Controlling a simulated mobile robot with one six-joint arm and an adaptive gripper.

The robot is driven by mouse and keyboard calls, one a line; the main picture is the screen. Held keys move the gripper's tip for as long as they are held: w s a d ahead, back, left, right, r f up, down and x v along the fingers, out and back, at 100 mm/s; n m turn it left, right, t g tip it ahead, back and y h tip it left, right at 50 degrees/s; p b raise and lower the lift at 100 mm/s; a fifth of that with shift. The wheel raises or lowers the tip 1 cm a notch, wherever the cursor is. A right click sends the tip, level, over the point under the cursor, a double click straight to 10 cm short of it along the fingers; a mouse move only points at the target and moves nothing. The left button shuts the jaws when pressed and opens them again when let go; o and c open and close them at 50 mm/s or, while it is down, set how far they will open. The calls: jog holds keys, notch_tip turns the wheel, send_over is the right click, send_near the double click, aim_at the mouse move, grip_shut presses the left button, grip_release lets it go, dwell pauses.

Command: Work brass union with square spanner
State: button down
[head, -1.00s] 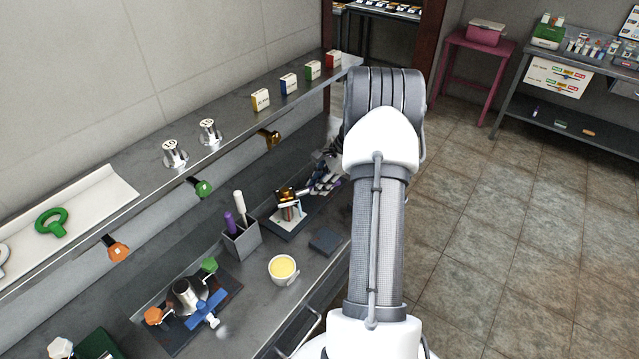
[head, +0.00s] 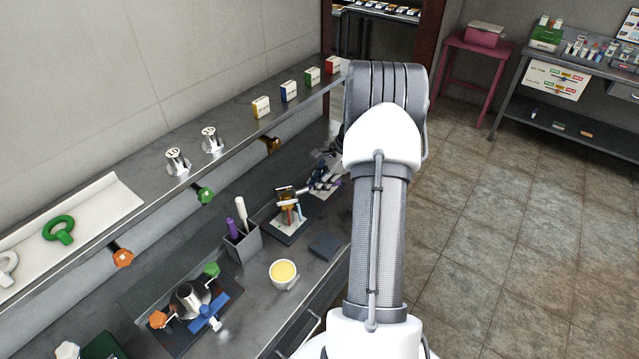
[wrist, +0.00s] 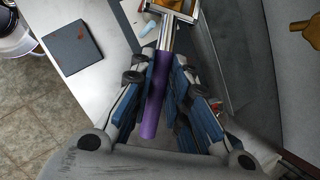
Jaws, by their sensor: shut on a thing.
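My gripper (wrist: 168,100) is shut on the purple handle of the square spanner (wrist: 152,108). Its silver shaft runs up to a square head at the top edge of the wrist view, with brass colour inside the head. In the head view the gripper (head: 324,178) is right of the spanner's square head (head: 285,190), which is at the top of a small fixture on a dark plate (head: 288,234). The brass union is mostly hidden by the head. I cannot tell how fully the head sits around it.
A grey pot (head: 242,245) with purple and white handles stands left of the fixture. A yellow-filled cup (head: 284,274) and a dark square pad (head: 325,245) are in front. A shelf with small boxes (head: 261,107) runs behind. Another valve fixture (head: 190,300) stands at the lower left.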

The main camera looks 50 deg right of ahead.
jog(key=shift+r+p, duration=1.45)
jog(key=shift+r, duration=0.6)
